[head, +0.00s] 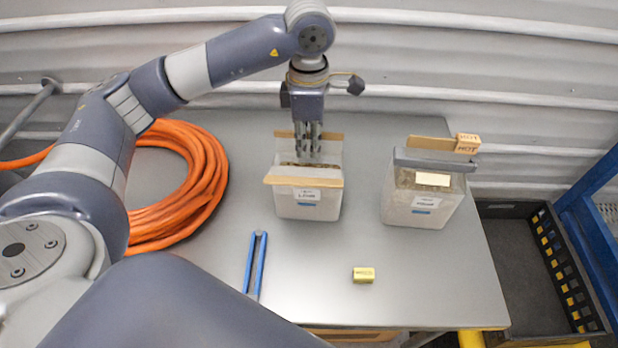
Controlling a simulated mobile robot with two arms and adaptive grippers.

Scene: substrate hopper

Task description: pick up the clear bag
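A bag (423,202) with a clear, see-through upper part and a white lower part stands upright at the right of the table. Brownish contents show through it. A grey bar lies across its top, with wooden pieces above. A second, whitish bag (309,206) stands open left of it, with wooden strips along its front and back rims. My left gripper (308,155) points down at the mouth of this second bag, apart from the clear bag. Its fingers look close together, but whether they hold anything is unclear. My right gripper is not in view.
The grey table (400,270) has free room in front of the bags. An orange hose coil (205,190) lies at left, blue tongs (255,263) and a small yellow block (363,275) in front. A dark crate (525,265) stands beyond the right edge. A corrugated wall is behind.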

